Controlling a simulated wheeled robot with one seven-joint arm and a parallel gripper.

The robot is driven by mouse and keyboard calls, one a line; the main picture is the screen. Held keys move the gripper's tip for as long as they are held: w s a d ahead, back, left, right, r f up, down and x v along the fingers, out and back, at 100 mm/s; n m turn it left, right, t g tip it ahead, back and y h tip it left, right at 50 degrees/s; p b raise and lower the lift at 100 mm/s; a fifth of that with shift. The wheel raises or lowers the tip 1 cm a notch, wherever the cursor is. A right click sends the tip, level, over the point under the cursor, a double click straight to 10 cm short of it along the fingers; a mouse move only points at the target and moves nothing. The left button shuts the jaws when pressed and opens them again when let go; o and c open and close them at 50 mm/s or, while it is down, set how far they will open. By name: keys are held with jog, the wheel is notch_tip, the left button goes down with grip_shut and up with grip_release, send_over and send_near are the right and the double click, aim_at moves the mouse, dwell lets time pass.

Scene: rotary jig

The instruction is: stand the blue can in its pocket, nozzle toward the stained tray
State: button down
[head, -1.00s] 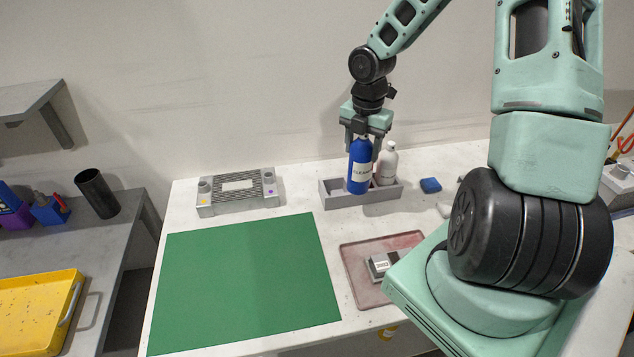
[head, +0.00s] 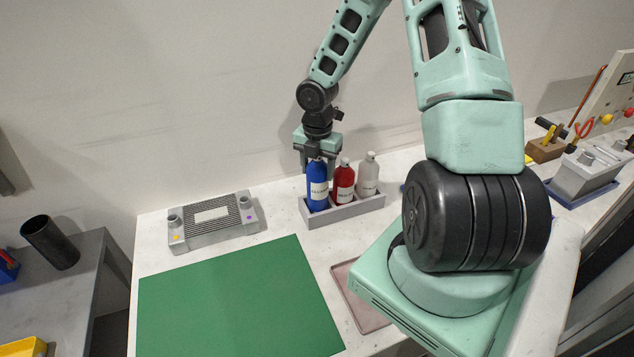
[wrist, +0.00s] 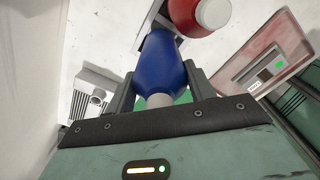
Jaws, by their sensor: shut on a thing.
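My gripper (head: 317,160) points down and is shut on the upper part of the blue can (head: 318,190). The can is upright at the left end of the grey rack (head: 345,211), its lower end hidden by the rack's front wall. I cannot tell if it rests on the pocket floor. In the wrist view the blue can (wrist: 162,65) sits between the fingers, its pale top toward me; its nozzle direction is unclear. The stained tray (head: 357,300) is in front of the rack, partly hidden by my arm; it also shows in the wrist view (wrist: 285,35).
A red bottle (head: 343,184) and a white bottle (head: 368,176) stand in the rack right of the blue can. A grey grated fixture (head: 213,224) is to the left. A green mat (head: 235,300) covers the front left. The wall is close behind the rack.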

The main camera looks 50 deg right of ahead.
jog(key=shift+f, duration=1.95)
jog(key=c, duration=0.6)
grip_release()
jog(key=shift+f, duration=0.15)
jog(key=shift+o, duration=0.2)
